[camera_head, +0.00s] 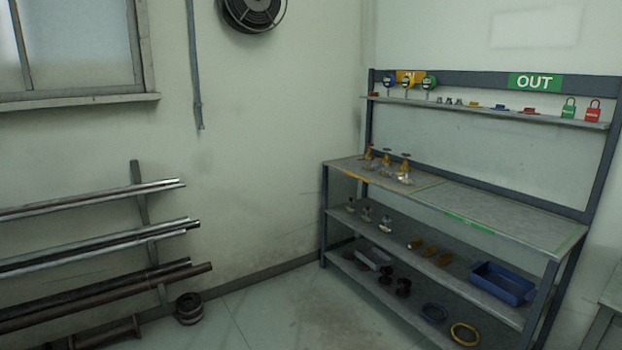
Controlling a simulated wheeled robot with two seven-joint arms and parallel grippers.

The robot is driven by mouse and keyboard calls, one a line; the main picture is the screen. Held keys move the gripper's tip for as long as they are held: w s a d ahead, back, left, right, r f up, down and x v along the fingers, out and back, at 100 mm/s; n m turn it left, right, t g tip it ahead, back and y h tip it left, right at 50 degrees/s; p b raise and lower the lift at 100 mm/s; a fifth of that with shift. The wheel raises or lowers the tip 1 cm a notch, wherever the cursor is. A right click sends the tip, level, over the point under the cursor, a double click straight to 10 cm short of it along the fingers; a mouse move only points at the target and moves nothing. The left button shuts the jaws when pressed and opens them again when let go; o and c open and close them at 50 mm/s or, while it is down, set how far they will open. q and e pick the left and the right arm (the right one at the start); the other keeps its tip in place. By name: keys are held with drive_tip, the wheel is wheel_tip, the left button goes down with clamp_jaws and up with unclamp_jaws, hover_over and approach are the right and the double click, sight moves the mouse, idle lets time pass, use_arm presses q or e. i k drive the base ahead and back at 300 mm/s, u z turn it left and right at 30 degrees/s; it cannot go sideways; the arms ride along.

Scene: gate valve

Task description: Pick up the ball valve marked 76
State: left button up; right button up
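No mark 76 is legible on any valve from here, so I cannot tell which one it is. Several brass-coloured valves (386,160) with upright stems stand at the left end of the bench top. Small valve-like fittings (385,224) stand in a row on the shelf below, at its left end. They are too small to tell their type. Neither of my grippers is in view.
The shelved bench (511,220) stands at right; its top's right half is bare. A blue bin (502,283) and brown fittings (428,250) sit on the middle shelf. Pipes (95,240) rest on a rack at left. Open floor (285,315) lies between.

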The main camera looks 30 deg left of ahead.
sight(386, 172)
drive_tip(key=u, duration=0.9)
drive_tip(key=i, duration=0.5)
drive_tip(key=u, duration=0.65)
drive_tip(key=i, duration=1.3)
drive_tip(key=z, duration=0.9)
drive_tip(key=i, duration=0.6)
drive_tip(key=z, duration=0.6)
